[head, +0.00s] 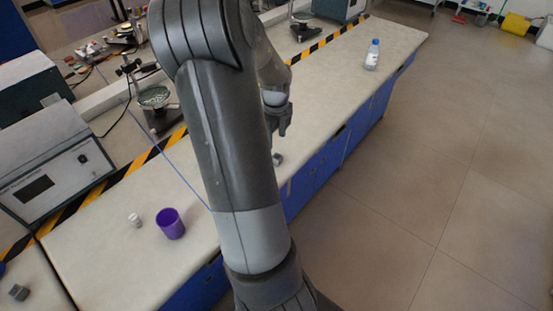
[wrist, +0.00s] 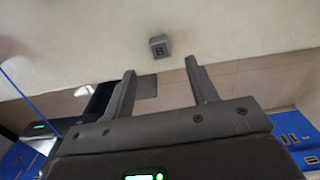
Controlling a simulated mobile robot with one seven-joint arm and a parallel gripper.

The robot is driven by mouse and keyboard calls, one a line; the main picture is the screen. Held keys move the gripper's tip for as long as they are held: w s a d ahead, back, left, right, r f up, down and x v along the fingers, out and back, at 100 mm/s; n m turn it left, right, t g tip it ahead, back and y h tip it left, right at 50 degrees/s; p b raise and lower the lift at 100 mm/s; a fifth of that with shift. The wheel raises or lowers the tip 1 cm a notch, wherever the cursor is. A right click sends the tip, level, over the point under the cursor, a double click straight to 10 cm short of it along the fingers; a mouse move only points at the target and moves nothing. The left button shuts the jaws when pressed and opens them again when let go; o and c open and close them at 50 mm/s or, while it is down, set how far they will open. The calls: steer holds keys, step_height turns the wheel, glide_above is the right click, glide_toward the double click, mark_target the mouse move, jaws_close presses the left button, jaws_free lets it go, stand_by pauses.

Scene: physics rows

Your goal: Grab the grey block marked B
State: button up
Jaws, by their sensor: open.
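A small grey block with a dark letter B (wrist: 160,47) lies on the pale bench top in the wrist view, just beyond my fingertips and between their lines. In the head view a small grey block (head: 278,158) sits near the bench's front edge, just below my gripper (head: 282,132); its marking is too small to read there. My gripper (wrist: 161,66) is open and empty in the wrist view, its two fingers apart and not touching the block. My arm hides part of the bench in the head view.
A purple cup (head: 171,224) and a small white object (head: 135,220) stand left of my arm. Another grey block (head: 18,292) lies at the lower left. A bottle (head: 372,55) stands at the far right end. Instruments line the back, behind yellow-black tape.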

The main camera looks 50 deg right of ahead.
mark_target(277, 156)
step_height(277, 156, down, 3)
steer(key=shift+f, duration=0.15)
steer(key=f, duration=0.4)
steer(key=shift+s, duration=0.35)
steer(key=shift+f, duration=0.65)
steer(key=shift+c, duration=0.4)
steer(key=c, duration=1)
steer(key=shift+w+r, duration=0.1)
steer(key=shift+r, duration=0.05)
